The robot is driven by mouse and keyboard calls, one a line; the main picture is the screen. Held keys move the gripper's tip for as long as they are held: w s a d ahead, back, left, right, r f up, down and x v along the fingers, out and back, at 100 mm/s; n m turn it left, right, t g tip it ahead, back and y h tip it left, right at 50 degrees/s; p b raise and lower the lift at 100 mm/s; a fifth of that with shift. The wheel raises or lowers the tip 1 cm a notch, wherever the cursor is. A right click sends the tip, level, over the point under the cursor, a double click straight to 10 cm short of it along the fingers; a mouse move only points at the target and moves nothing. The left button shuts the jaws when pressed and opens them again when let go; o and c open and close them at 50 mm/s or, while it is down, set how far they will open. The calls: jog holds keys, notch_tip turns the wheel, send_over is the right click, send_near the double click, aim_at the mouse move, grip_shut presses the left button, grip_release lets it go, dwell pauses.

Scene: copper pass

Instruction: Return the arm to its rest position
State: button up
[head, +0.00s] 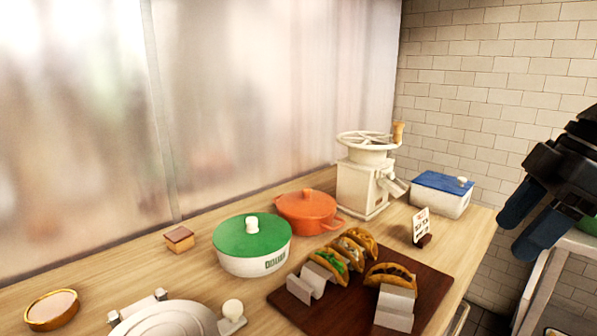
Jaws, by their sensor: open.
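My gripper (525,226) is at the right edge of the head view, a dark body with two blue fingers pointing down and to the left. The fingers are apart and nothing shows between them. It hangs in the air in front of the tiled wall, to the right of the wooden counter (215,300) in the picture. It appears apart from everything on the counter. The rest of the arm is cut off by the frame's right edge.
The counter holds a green-lidded pot (252,240), an orange pot (307,213), a white hand-wheel grinder (364,180), a blue-lidded box (441,195) and a brown board (425,295) with tacos. A pale-topped stand (572,245) is below my gripper at right.

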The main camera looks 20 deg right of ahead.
jog(key=w+a+m+t+y, duration=0.5)
jog(key=w+a+t, duration=0.4)
jog(key=w+a, duration=0.55)
jog(key=s+a+f+m+t+h, duration=0.2)
jog(key=a+f+m+t, duration=0.3)
jog(key=a+f+m, duration=0.15)
jog(key=s+a+f+m+g+h, duration=0.25)
jog(key=s+f+h, duration=0.35)
jog(key=s+f, duration=0.85)
jog(key=s+d+n, duration=0.3)
jog(key=s+n, duration=0.3)
jog(key=s, duration=1.4)
notch_tip(320, 180, down, 6)
jog(key=b, duration=0.6)
jog(key=shift+a+f+b, duration=0.15)
jog(key=shift+b, duration=0.15)
